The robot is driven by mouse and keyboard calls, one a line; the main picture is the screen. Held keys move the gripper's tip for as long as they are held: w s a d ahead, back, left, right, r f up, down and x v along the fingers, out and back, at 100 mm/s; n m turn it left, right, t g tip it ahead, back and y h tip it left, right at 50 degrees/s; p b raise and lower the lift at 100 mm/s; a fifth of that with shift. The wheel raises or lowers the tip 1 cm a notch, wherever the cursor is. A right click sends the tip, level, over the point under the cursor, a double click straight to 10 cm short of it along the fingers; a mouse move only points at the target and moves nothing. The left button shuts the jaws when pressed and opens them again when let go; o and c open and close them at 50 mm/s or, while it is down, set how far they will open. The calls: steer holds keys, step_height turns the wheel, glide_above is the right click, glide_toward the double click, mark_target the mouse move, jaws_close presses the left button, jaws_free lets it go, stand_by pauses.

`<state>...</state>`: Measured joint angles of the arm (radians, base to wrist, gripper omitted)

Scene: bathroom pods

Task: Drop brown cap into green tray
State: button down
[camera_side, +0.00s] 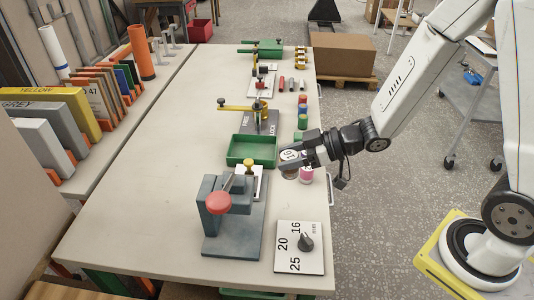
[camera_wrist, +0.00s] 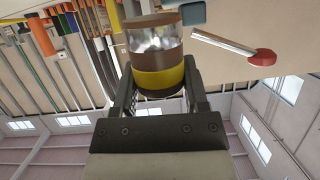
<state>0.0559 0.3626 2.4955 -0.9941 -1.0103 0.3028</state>
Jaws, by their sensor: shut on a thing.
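My gripper (camera_side: 300,156) is beside the right edge of the green tray (camera_side: 231,152), over the right side of the table. In the wrist view my gripper (camera_wrist: 158,88) is shut on a banded cylinder (camera_wrist: 157,60). The cylinder has brown, clear silvery, yellow and dark bands. A brown band (camera_wrist: 155,19) lies at its far end, but I cannot tell whether this is the brown cap. The tray looks empty. In the side view the held cylinder is mostly hidden; a white round face marked 10 (camera_side: 289,155) shows at the fingers.
A grey press with a red knob (camera_side: 219,202) stands in front of the tray. A dial plate (camera_side: 300,247) lies at the front right. The table's left side is clear.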

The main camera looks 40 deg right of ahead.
steer(key=w+d+f, duration=0.1)
steer(key=w+d, duration=0.4)
steer(key=w, duration=0.7)
steer(key=w+d+f, duration=0.1)
steer(key=w+d, duration=0.4)
steer(key=w, duration=0.7)
steer(key=shift+f, duration=0.25)
steer(key=shift+f, duration=0.15)
steer(key=shift+f, duration=2.85)
jaws_free()
